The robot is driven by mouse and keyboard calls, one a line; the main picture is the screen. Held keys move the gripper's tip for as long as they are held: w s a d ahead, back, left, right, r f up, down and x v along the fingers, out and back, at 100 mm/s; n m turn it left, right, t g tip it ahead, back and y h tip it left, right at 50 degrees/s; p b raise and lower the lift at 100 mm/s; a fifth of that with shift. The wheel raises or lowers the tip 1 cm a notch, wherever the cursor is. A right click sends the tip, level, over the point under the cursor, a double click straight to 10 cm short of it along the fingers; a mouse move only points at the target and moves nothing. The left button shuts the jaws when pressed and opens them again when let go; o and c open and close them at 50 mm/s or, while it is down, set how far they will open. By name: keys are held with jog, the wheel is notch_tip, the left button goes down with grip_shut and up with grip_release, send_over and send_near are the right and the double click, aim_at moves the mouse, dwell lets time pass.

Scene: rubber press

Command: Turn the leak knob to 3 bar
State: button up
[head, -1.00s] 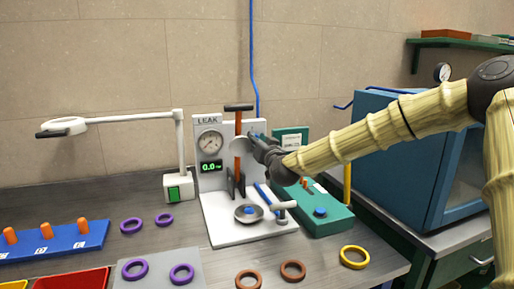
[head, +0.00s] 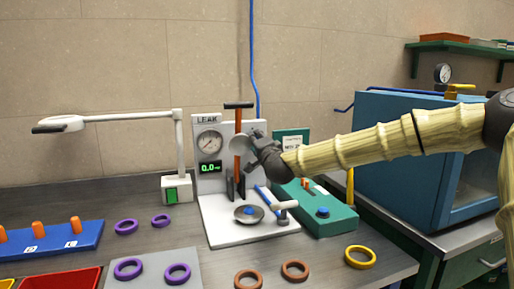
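The leak tester (head: 207,185) is a white stand labelled LEAK on the bench. It carries a round dial gauge (head: 209,142) and a green display (head: 210,167) that reads 0.0. An orange column with a dark T-handle (head: 239,105) rises in its middle. My gripper (head: 259,140) is at the upper right of the tester's back panel, just right of the orange column. The leak knob cannot be made out; my gripper covers that part of the panel. Whether its fingers are open or shut on anything is too small to tell.
A green box (head: 335,222) with a blue button stands right of the tester, below my arm. A white lamp (head: 180,150) stands left. Purple rings (head: 127,227), brown rings (head: 295,270) and a yellow ring (head: 360,257) lie on the bench. A blue cabinet (head: 400,150) is at right.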

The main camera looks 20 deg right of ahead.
jog(key=shift+d+m+h+b, duration=0.1)
jog(key=shift+m+h+b, duration=0.2)
jog(key=shift+m+b, duration=1.5)
jog(key=shift+m+p, duration=0.7)
jog(key=shift+m, duration=0.1)
jog(key=o, duration=1)
jog(key=s, duration=1.2)
jog(key=shift+a+f, duration=0.25)
jog(key=shift+f, duration=0.05)
